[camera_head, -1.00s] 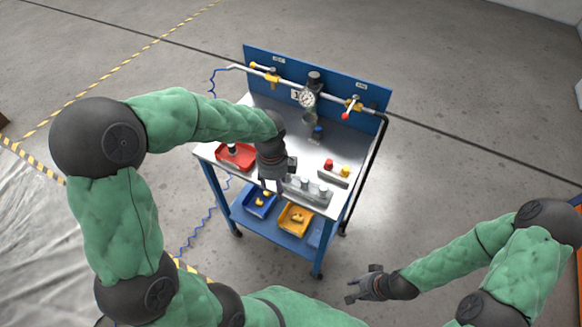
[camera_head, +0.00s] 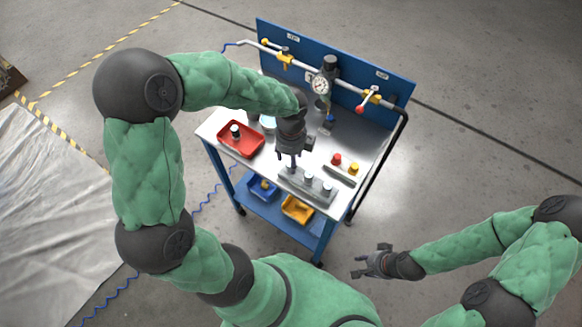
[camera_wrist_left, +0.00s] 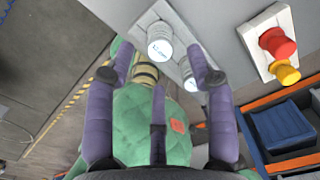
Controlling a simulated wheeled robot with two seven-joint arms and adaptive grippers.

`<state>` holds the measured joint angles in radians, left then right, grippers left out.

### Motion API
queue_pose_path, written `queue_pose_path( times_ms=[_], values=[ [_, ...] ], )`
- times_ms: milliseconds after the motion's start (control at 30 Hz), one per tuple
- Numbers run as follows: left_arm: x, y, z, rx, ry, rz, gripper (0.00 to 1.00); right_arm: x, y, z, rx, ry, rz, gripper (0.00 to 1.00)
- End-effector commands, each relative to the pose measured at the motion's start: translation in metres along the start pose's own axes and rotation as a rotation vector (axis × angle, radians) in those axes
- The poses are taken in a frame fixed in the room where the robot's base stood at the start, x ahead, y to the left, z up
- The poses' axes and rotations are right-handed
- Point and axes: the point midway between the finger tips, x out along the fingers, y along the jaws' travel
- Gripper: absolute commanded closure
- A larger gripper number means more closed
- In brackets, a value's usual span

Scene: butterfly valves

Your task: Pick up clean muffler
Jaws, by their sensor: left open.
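The clean mufflers are pale grey-white cylinders standing in a grey rack (camera_head: 300,187) at the front of the bench. Two show clear in the head view, a middle one (camera_head: 308,177) and a right one (camera_head: 326,188). My left gripper (camera_head: 292,165) is open, pointing down over the rack's left end. In the left wrist view a white labelled cylinder (camera_wrist_left: 160,45) lies in the gap between the spread fingertips (camera_wrist_left: 157,75); no grip shows. Another cylinder (camera_wrist_left: 190,75) is by the right finger. My right gripper (camera_head: 370,263) looks open and empty, away from the bench.
A red tray (camera_head: 222,140) holds a dark, white-topped part at the left. A block with red and yellow knobs (camera_head: 346,172) stands right of the rack. The blue back panel (camera_head: 400,90) carries a pipe, gauge and valves. Blue and yellow bins (camera_head: 297,209) sit on the lower shelf.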

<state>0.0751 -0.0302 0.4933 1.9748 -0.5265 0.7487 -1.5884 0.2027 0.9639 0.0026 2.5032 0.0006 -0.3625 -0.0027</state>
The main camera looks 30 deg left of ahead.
Motion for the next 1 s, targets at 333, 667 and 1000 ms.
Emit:
queue_pose_path(
  times_ms=[333,667,1000],
  values=[
    [0.038,-0.003,0.005,-0.001,0.001,0.002,0.45,0.015,0.005,-0.001,0.0,0.0,0.0,0.66],
    [0.051,-0.004,0.005,-0.001,0.0,-0.001,0.45,0.018,0.006,-0.001,0.0,0.0,0.0,0.66],
    [0.051,-0.004,0.005,-0.001,0.0,-0.001,1.0,0.018,0.006,-0.001,0.0,0.0,0.0,0.66]
  ],
)
